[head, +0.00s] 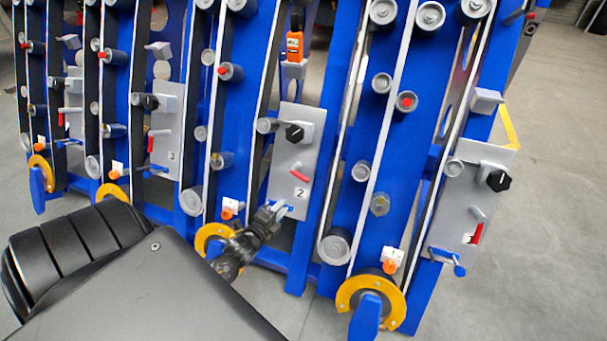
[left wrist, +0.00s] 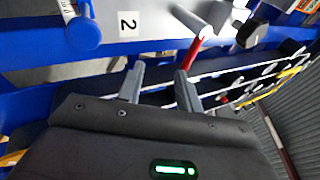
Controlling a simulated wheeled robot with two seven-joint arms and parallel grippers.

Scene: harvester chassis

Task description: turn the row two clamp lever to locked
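The row two panel (head: 293,155) is grey and marked 2, with a black knob (head: 294,132) above a red-handled lever (head: 300,175). The red handle slants down to the right. A blue handle (head: 287,207) sits at the panel's foot. My left gripper (head: 268,212) is in front of the panel's lower end. In the left wrist view its two fingers (left wrist: 157,82) are apart with nothing between them. There the red lever (left wrist: 196,48) lies just beyond the right finger, and the blue handle (left wrist: 84,33) is left of the fingers. I cannot tell whether anything touches. My right gripper is out of view.
The row one panel (head: 468,205) stands at right, the row three panel (head: 166,130) at left, both with red levers. Blue uprights, rollers and yellow rings (head: 372,300) surround them. An orange device (head: 295,45) is above panel two. Grey floor (head: 540,240) is clear at right.

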